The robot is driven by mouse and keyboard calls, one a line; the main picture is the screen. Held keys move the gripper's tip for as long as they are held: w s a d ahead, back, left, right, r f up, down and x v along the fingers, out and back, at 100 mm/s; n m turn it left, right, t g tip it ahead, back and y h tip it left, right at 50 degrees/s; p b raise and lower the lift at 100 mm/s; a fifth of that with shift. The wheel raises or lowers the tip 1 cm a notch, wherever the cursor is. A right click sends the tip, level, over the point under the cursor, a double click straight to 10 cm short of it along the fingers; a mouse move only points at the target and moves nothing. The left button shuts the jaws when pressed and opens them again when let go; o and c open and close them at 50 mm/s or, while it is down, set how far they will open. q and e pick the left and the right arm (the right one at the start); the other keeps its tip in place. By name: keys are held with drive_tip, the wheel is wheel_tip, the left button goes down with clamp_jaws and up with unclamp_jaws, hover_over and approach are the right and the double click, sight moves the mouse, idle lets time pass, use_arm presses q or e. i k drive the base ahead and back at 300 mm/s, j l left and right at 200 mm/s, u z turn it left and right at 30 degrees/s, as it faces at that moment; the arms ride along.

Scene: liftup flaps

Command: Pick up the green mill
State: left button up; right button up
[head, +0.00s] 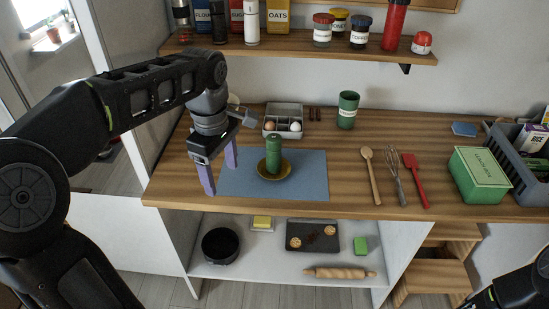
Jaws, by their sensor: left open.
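The green mill (273,156) is a small upright green cylinder. It stands on a yellow-brown plate (286,173) on the blue mat (314,183). My left gripper (219,171) points down at the left edge of the mat, left of the mill and apart from it. Its two purple fingers are spread, with nothing between them. A part of my right arm shows at the bottom right corner, but I cannot make out the state of its gripper.
Behind the mat are an egg tray (284,112) and a green cup (348,110). To the right lie a wooden spoon (370,172), a whisk (393,172), a red spatula (415,178) and a green box (479,176). A shelf (290,47) with jars hangs above.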

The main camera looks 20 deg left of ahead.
sight(273, 159)
drive_tip(key=i, duration=0.95)
